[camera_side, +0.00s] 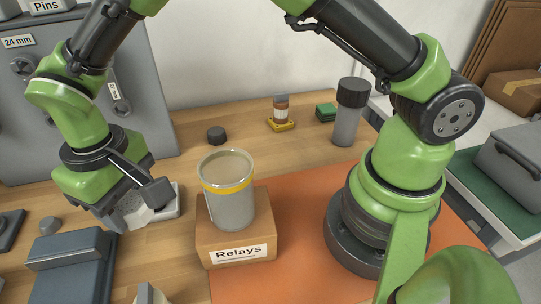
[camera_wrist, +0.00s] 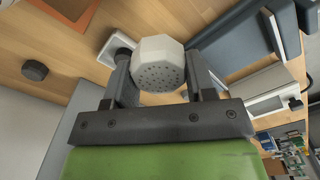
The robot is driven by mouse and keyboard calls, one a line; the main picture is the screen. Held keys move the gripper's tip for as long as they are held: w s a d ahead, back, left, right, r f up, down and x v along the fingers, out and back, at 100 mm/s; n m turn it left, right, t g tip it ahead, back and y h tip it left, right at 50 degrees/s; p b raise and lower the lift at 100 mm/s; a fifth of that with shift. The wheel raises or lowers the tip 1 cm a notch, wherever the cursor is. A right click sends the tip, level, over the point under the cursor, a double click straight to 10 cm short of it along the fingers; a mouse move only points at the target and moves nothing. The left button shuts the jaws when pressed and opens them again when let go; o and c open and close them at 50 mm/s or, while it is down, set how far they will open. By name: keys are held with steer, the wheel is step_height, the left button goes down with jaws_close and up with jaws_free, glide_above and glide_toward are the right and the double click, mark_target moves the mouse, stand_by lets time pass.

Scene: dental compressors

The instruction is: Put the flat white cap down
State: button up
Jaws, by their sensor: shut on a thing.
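The white cap (camera_wrist: 158,62) is between the two fingers of my gripper (camera_wrist: 160,78) in the wrist view. It is pale and many-sided, and its face toward the camera is dotted with small dark marks. My gripper is shut on it. In the side view my gripper (camera_side: 148,194) hangs at the left, over the table left of the cardboard box.
A metal can with a yellow band (camera_side: 230,193) stands on the "Relays" box (camera_side: 215,235), close right of my gripper. A small white holder (camera_wrist: 117,48) lies beside the cap in the wrist view. A blue-grey case (camera_side: 68,258) is at front left. A black knob (camera_side: 216,134) stands behind.

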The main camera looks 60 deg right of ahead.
step_height(320, 180, up, 3)
steer(key=shift+r, duration=0.2)
steer(key=w+d+m, duration=0.3)
steer(key=d, duration=0.9)
steer(key=m, duration=0.8)
glide_above(289, 151)
step_height(289, 151, down, 15)
steer(key=shift+a+f, duration=0.1)
steer(key=shift+f, duration=0.1)
steer(key=shift+f, duration=0.15)
steer(key=o, duration=0.9)
